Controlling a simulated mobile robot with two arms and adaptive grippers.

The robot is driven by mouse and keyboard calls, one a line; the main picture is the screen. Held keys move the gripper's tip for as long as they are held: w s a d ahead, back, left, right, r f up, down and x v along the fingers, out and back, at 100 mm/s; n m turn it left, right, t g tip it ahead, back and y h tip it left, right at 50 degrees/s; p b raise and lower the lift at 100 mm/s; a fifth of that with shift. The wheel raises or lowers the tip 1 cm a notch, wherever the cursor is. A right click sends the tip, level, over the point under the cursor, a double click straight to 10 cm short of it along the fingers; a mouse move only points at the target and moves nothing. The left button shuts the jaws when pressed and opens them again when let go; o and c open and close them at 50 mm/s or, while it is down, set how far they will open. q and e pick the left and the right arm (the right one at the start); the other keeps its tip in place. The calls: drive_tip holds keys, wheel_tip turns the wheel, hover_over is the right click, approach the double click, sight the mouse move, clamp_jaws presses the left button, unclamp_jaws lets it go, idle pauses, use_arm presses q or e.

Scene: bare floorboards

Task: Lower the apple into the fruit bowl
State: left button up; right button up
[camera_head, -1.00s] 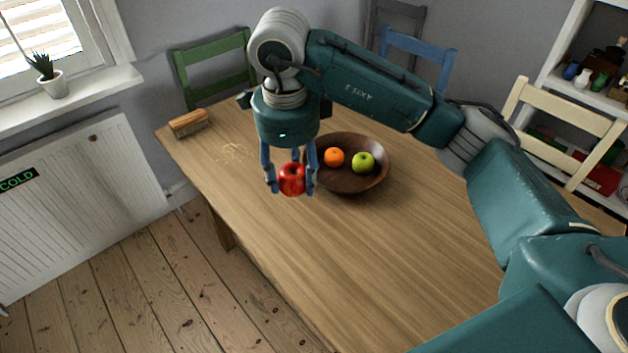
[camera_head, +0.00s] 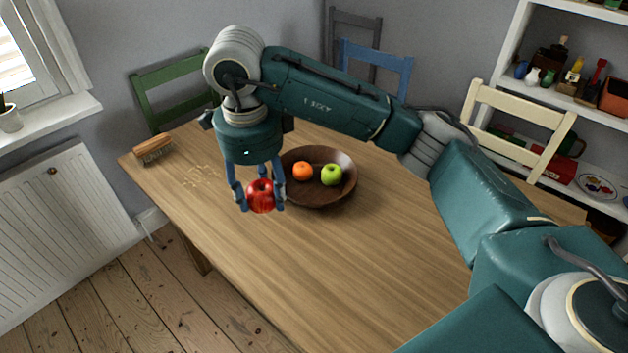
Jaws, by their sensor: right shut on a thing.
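The red apple (camera_head: 262,197) is held between the blue fingers of my right gripper (camera_head: 258,196), which is shut on it. The gripper points down, in front of and to the left of the fruit bowl. The fruit bowl (camera_head: 318,198) is dark brown wood and stands on the table. An orange (camera_head: 303,171) and a green apple (camera_head: 331,175) lie in it. The gripper hides part of the bowl's left rim. The red apple seems to be above the table, outside the bowl's opening in this view. My left gripper is not in view.
The wooden table (camera_head: 330,275) is mostly clear at its front. A brush (camera_head: 153,149) lies at its far left corner. Green (camera_head: 178,92), blue (camera_head: 375,68) and cream (camera_head: 520,118) chairs stand around it. A shelf (camera_head: 520,45) with small items is at the right.

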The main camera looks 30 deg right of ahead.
drive_tip(key=w+d+f, duration=0.4)
drive_tip(key=w+d, duration=0.3)
drive_tip(key=w, duration=0.2)
drive_tip(key=w+d+f+b, duration=0.1)
drive_tip(key=w+d+f, duration=0.4)
drive_tip(key=w+d, duration=0.3)
drive_tip(key=shift+w+d+f, duration=0.15)
drive_tip(key=shift+w+d, duration=0.05)
drive_tip(key=shift+w, duration=0.45)
